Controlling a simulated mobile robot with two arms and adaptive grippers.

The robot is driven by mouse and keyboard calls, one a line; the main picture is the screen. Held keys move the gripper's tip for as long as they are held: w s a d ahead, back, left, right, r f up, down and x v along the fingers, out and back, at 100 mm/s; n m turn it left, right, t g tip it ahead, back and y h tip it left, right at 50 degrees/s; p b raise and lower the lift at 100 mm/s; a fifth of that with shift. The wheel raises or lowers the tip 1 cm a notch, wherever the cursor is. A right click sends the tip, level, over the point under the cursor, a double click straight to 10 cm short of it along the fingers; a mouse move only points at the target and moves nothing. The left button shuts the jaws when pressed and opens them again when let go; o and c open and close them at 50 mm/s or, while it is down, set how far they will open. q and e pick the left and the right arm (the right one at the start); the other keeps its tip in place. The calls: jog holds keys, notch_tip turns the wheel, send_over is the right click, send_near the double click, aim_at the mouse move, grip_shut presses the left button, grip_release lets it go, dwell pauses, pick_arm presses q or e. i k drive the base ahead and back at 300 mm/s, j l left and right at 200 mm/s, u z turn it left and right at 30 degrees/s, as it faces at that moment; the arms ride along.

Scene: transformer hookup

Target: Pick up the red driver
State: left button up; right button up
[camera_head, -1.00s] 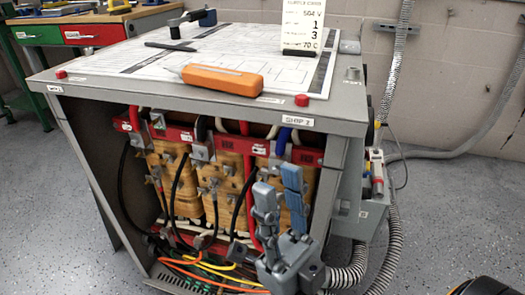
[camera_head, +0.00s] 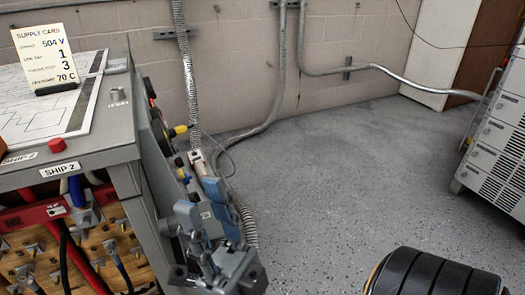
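I cannot make out a red driver for certain in the head view. Several tool handles stand on the right side of the grey transformer cabinet (camera_head: 165,190), among them a yellow-tipped one (camera_head: 180,130). A small dark handle with some red shows just behind the cabinet's edge, too small to identify. My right gripper (camera_head: 199,198) is in front of this side, pointing up, with its blue and grey fingers apart and nothing visible between them. It hides part of the tool area behind it. My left gripper is not in view.
A supply card (camera_head: 45,58) stands on the cabinet top by a drawing sheet (camera_head: 35,115) and a red cap (camera_head: 57,145). Flexible conduit (camera_head: 190,75) runs down the wall behind the tools. Open floor (camera_head: 330,175) lies to the right, before a grey rack (camera_head: 495,150).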

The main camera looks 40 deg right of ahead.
aim_at(199, 165)
jog(key=z, duration=0.95)
jog(key=k, duration=0.6)
jog(key=l+u, duration=0.1)
jog(key=u, duration=1.7)
jog(key=l+u, duration=0.15)
jog(key=l, duration=2.1)
jog(key=l+u, duration=0.15)
jog(key=l, duration=2.1)
